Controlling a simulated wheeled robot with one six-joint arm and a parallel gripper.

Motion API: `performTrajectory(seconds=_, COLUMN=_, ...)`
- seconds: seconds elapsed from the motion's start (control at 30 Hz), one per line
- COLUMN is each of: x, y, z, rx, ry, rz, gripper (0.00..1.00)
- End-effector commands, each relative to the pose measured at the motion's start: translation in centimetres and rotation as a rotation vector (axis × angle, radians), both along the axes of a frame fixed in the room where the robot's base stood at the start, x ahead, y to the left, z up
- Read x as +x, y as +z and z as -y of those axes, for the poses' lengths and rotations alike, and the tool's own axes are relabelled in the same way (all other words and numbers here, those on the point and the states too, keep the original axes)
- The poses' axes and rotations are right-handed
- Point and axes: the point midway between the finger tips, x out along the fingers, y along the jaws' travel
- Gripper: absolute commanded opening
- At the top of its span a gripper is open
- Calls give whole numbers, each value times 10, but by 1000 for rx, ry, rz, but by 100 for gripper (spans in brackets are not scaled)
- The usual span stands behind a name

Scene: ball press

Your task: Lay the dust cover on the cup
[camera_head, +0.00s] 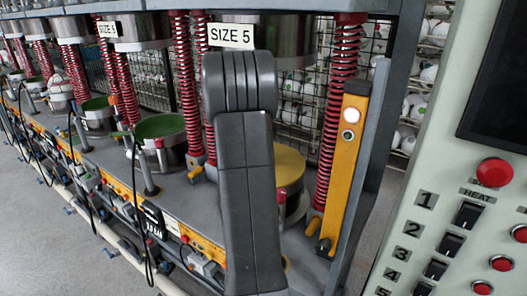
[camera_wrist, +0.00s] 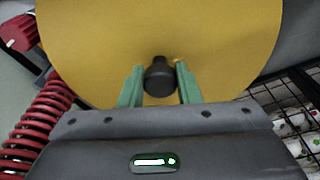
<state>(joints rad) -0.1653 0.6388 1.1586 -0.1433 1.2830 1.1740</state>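The dust cover looks to be the yellow disc with a black knob (camera_wrist: 159,76) that fills the top of the wrist view. In the head view the yellow disc (camera_head: 291,163) is at the top of the metal cup (camera_head: 297,206) under the SIZE 5 sign, partly hidden by my arm. I cannot tell whether it rests on the rim or just above it. My gripper (camera_wrist: 160,72) has its two green fingers on either side of the knob, very close to it. Whether they touch it is not clear. In the head view my arm hides the fingers.
Red springs (camera_head: 337,105) stand beside the cup, with a yellow post (camera_head: 345,150) at its right. More presses with green-topped cups (camera_head: 159,128) line the bench to the left. A control panel (camera_head: 460,220) is at the right. A wire mesh (camera_wrist: 290,95) shows at the wrist view's right.

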Motion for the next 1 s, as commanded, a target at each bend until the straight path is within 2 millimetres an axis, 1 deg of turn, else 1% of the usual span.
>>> performTrajectory(seconds=0.03, x=0, y=0, z=0, rx=0, ry=0, rz=1, gripper=38)
performTrajectory(seconds=0.1, x=0, y=0, z=0, rx=0, ry=0, rz=0, gripper=52)
performTrajectory(seconds=0.13, x=0, y=0, z=0, rx=0, ry=0, rz=0, gripper=55)
performTrajectory(seconds=0.37, x=0, y=-1, z=0, rx=0, ry=0, rz=-1, gripper=55)
performTrajectory(seconds=0.47, x=0, y=3, z=0, rx=0, ry=0, rz=-1, gripper=55)
performTrajectory(seconds=0.57, x=0, y=12, z=0, rx=0, ry=0, rz=0, gripper=55)
performTrajectory(seconds=0.67, x=0, y=29, z=0, rx=0, ry=0, rz=0, gripper=55)
performTrajectory(seconds=0.77, x=0, y=50, z=0, rx=1, ry=-1, rz=1, gripper=55)
performTrajectory(seconds=0.87, x=-17, y=45, z=-12, rx=0, ry=4, rz=-2, gripper=55)
performTrajectory(seconds=1.0, x=-41, y=45, z=-28, rx=0, ry=3, rz=0, gripper=55)
